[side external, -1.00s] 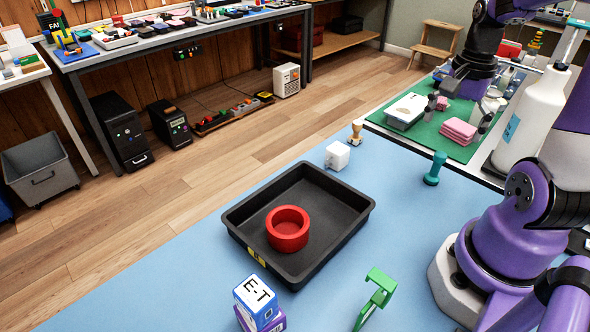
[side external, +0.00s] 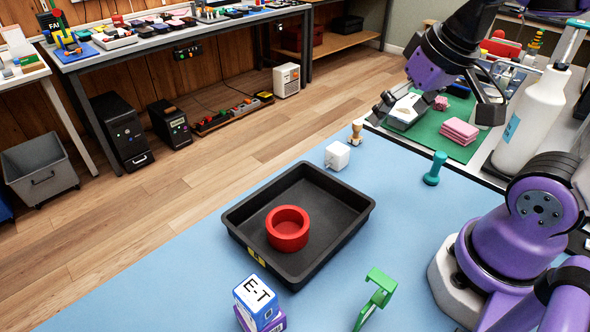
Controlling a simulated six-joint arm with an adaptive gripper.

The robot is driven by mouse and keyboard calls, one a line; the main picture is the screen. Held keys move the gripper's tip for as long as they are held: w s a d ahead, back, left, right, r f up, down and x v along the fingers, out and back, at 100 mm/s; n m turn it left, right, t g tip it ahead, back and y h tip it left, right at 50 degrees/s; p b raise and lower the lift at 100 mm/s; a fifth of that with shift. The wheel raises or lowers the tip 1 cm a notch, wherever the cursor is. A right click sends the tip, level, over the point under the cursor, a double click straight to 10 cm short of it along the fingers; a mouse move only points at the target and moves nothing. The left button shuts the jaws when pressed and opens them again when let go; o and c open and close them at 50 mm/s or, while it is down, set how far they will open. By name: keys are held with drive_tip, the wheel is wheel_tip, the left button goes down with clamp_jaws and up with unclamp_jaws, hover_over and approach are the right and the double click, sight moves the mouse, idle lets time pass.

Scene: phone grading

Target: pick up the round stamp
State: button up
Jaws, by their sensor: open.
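A small stamp with a light wooden knob handle (side external: 356,133) stands upright near the far edge of the blue mat (side external: 180,280). It looks like the round stamp, though its base is too small to make out well. A teal knobbed piece (side external: 434,169) stands upright further right on the mat; I cannot tell what it is. The stamp is not hidden and appears apart from the fingers.
A white cube-like item (side external: 337,155) stands just beside the stamp, on its near left. A black tray (side external: 350,232) with a red ring-shaped cup (side external: 288,229) lies nearer. Pink blocks (side external: 459,132) lie on the green mat (side external: 432,150). A white bottle (side external: 532,120) stands right.

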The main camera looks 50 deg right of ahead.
drive_tip(key=a+n, duration=0.1)
drive_tip(key=a+f+n+t, duration=0.1)
drive_tip(key=a+n, duration=0.1)
drive_tip(key=shift+s+a+y, duration=0.1)
drive_tip(key=shift+s+y, duration=0.05)
drive_tip(key=shift+y, duration=0.25)
drive_tip(key=c, duration=0.7)
drive_tip(key=n+g+h, duration=1)
drive_tip(key=g, duration=0.3)
approach(433, 167)
drive_tip(key=shift+s+d+f, duration=0.2)
drive_tip(key=shift+d+f, duration=0.25)
drive_tip(key=shift+d, duration=0.1)
drive_tip(key=shift+s+d+f, duration=0.25)
drive_tip(key=shift+d+f, duration=0.25)
drive_tip(key=shift+s+d+f+n+h, duration=0.25)
drive_tip(key=shift+s+n+h, duration=0.15)
drive_tip(key=shift+s+n, duration=0.1)
drive_tip(key=x, duration=0.7)
drive_tip(key=shift+s+d, duration=0.1)
drive_tip(key=shift+s, duration=0.05)
